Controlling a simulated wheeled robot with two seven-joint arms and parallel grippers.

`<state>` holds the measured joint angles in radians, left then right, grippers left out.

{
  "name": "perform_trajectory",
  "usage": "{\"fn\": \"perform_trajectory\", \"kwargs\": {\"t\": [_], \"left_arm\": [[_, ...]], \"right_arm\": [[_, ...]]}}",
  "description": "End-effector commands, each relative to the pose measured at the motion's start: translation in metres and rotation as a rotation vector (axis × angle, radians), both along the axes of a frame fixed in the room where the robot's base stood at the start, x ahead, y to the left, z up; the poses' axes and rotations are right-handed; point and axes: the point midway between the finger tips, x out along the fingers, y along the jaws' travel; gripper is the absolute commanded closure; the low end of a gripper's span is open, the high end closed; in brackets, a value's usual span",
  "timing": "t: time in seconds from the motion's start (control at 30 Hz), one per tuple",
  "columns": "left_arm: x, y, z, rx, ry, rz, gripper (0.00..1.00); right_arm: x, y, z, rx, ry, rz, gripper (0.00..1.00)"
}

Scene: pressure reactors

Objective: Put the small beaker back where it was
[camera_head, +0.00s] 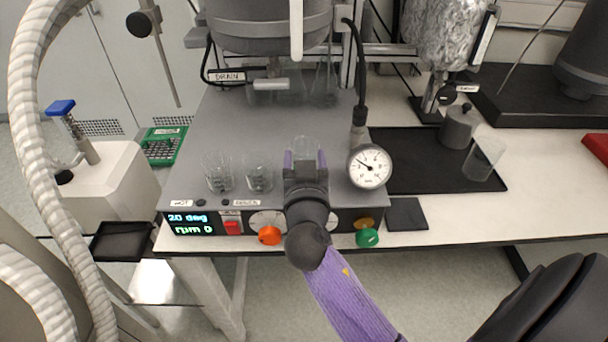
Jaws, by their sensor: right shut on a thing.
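My right gripper (305,158) is over the front part of the grey reactor base, shut on a small clear glass beaker (306,146) held between its purple-tipped fingers. The gripper hides the beaker's lower part, so I cannot tell whether it touches the surface. Two other clear glass beakers, one (218,173) farther left and one (259,178) nearer the gripper, stand on the base to the left. My left gripper is not in view.
A round pressure gauge (370,167) is close to the right of the gripper. The reactor vessel (268,25) hangs behind, with glassware (290,78) beneath it. A black mat (415,160) at right bears a tilted-looking glass beaker (484,158) and a grey cylinder (459,127). Knobs line the base's front.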

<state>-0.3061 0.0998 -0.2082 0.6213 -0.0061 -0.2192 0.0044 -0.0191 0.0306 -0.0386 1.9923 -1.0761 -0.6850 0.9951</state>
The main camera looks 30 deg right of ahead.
Motion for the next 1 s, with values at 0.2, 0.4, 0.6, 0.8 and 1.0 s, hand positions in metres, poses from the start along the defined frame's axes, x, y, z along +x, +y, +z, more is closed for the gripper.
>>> {"fn": "perform_trajectory", "kwargs": {"t": [0.2,0.4,0.6,0.8,1.0], "left_arm": [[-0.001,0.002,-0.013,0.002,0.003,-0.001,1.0],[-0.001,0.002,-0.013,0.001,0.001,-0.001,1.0],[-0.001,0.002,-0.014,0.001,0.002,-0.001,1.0],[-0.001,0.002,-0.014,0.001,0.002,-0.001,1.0],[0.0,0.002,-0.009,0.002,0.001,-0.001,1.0]], "right_arm": [[0.0,0.001,-0.026,0.001,0.001,0.001,1.0],[0.0,0.0,-0.025,0.001,-0.001,0.001,1.0],[0.0,0.0,-0.027,0.001,0.0,0.001,0.1],[0.0,0.0,-0.026,0.0,0.0,0.001,0.0],[0.0,0.0,-0.022,0.0,0.0,0.002,0.0]]}}
